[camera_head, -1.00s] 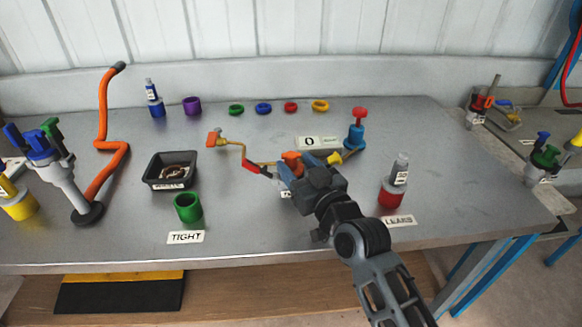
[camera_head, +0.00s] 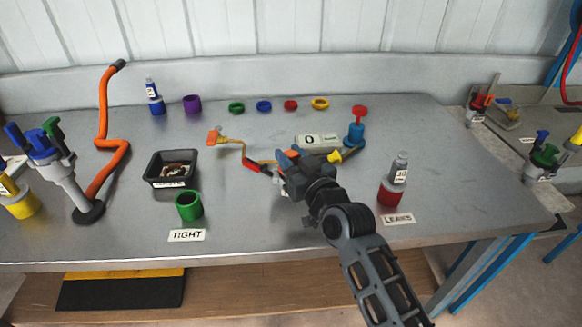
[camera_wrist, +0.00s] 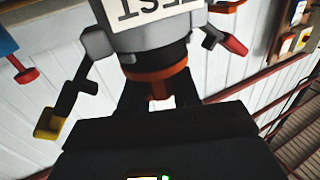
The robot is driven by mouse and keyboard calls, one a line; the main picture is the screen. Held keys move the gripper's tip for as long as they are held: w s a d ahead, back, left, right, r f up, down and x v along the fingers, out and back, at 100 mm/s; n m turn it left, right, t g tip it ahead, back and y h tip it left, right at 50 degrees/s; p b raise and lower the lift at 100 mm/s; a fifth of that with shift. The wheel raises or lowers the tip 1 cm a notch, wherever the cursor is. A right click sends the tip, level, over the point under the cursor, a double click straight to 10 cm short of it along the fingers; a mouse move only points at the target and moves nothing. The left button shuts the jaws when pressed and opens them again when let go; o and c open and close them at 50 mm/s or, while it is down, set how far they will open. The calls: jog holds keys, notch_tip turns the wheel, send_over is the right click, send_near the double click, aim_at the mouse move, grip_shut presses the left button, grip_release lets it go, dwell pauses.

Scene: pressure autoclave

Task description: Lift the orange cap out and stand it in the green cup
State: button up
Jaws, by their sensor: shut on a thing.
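The green cup (camera_head: 189,205) stands upright near the table's front edge, behind the TIGHT label, and nothing shows inside it. My gripper (camera_head: 288,158) is to the right of the cup, over the fitting in the middle of the table. In the wrist view my gripper (camera_wrist: 158,95) is shut on the orange cap (camera_wrist: 157,82). The cap lies against the dark collar of the grey test body (camera_wrist: 155,35); I cannot tell whether it is still seated. In the head view my gripper mostly hides the cap and the body.
A red-handled pipe (camera_head: 248,163) lies left of my gripper, and a yellow handle (camera_head: 335,157) right of it. A black bin (camera_head: 150,178) stands behind the cup. A blue valve (camera_head: 355,135) and a red cup (camera_head: 390,193) stand to the right. The table between cup and gripper is clear.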

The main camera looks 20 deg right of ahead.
grip_shut()
jog(key=shift+r, duration=0.1)
